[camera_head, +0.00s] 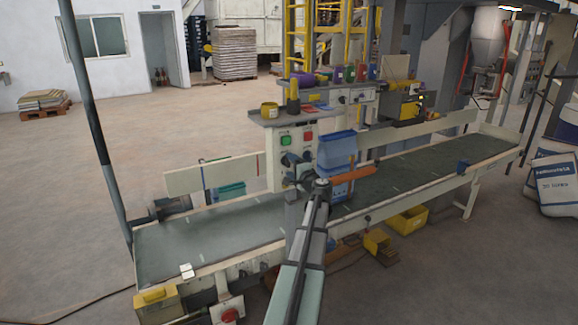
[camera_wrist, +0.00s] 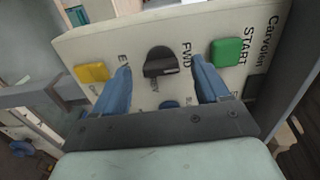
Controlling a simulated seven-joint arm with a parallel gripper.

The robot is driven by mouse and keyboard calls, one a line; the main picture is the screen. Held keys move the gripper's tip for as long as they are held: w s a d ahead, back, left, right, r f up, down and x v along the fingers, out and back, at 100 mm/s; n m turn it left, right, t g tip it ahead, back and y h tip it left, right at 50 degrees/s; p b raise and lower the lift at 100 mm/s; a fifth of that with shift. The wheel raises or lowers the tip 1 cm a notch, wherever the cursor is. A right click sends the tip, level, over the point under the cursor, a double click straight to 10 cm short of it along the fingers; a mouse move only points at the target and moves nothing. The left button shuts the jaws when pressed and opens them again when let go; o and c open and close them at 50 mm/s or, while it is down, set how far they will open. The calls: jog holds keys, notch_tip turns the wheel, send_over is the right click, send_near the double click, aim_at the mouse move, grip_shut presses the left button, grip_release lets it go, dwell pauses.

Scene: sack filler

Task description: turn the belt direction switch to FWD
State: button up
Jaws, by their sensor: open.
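In the wrist view, the belt direction switch (camera_wrist: 158,60) is a black rotary knob on a cream panel (camera_wrist: 130,42) that shows tilted in the picture. The FWD label is just right of the knob. Another label below it is partly unreadable. I cannot tell for sure which mark the knob points at. My gripper (camera_wrist: 161,70) is open, with one blue finger on each side of the knob and visible gaps between. In the head view, my gripper (camera_head: 297,183) is at the lower front of the control cabinet; its fingertips are unclear there.
A green START button (camera_wrist: 226,51) is right of the right finger. A yellow button (camera_wrist: 92,72) is left of the left finger. The conveyor belt (camera_head: 410,170) runs beneath the cabinet (camera_head: 318,124). Blue bins (camera_head: 338,150) and an orange-handled object (camera_head: 352,174) are close right of my arm.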

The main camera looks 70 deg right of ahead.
jog(key=v, duration=1.1)
jog(key=shift+s+a, duration=0.15)
